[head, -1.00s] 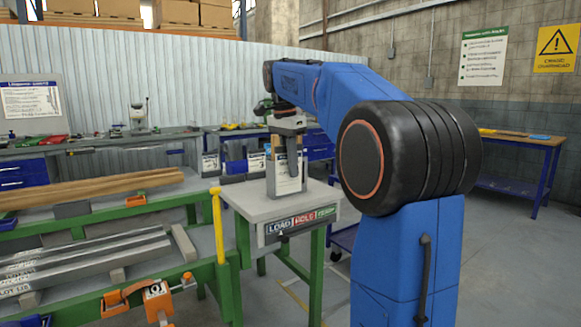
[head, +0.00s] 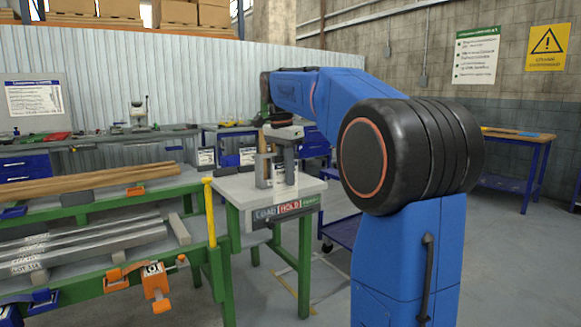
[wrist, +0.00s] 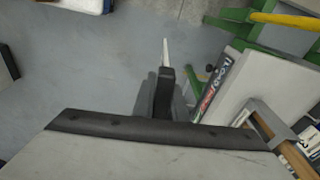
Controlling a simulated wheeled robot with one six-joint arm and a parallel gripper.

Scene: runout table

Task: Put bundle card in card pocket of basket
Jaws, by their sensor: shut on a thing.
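My gripper (head: 281,152) is shut on the bundle card, a thin pale card (head: 288,187) that hangs upright below the fingers by the front edge of a small grey-topped table (head: 234,190). In the wrist view my gripper (wrist: 163,88) is seen from above, and the card (wrist: 166,52) shows edge-on as a thin white strip beyond the fingers. There it lies over floor, just outside the table's labelled edge. I cannot make out a basket or its card pocket for certain in either view.
The table edge bears a LOAD/HOLD label strip (wrist: 216,88). A grey bracket with wood and white labelled pieces (wrist: 272,135) stands on the table. A green bench with long bars (head: 90,240) and a yellow post (head: 209,212) are to the left.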

